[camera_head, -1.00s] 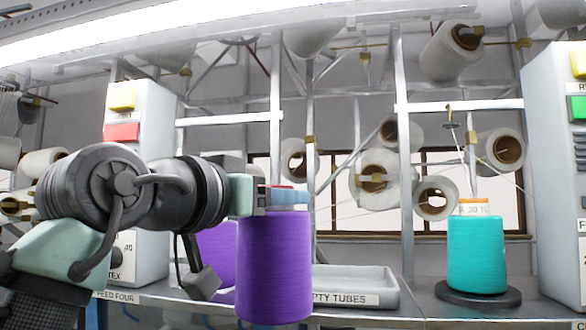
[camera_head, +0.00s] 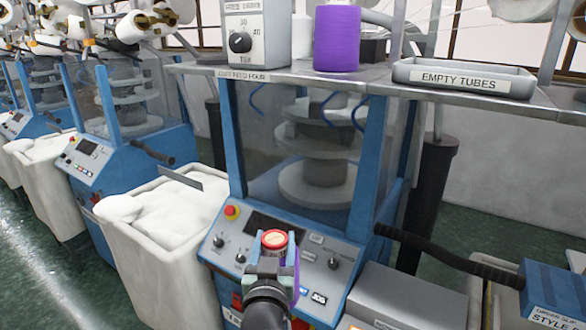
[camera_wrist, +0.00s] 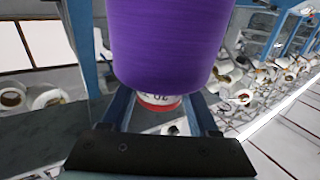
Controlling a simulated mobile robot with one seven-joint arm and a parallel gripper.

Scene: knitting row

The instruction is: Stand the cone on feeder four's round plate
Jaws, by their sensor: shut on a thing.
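My gripper (camera_head: 270,268) is low in the head view, in front of a blue machine's control panel. It is shut on the tube end of a purple cone (camera_wrist: 172,40). In the wrist view the tube (camera_wrist: 158,101) shows a white printed band and a red rim between the fingers. In the head view the red-rimmed tube top shows, and the cone's body is mostly hidden behind my gripper. Another purple cone (camera_head: 337,40) stands on the shelf, right of the feed four label (camera_head: 243,75). I cannot make out feeder four's round plate.
The grey shelf (camera_head: 375,88) runs above the machine (camera_head: 372,160). A tray marked empty tubes (camera_head: 465,80) sits on it at right, and a white box with a dial (camera_head: 255,35) at left. A white bin (camera_head: 150,240) stands left of the machine.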

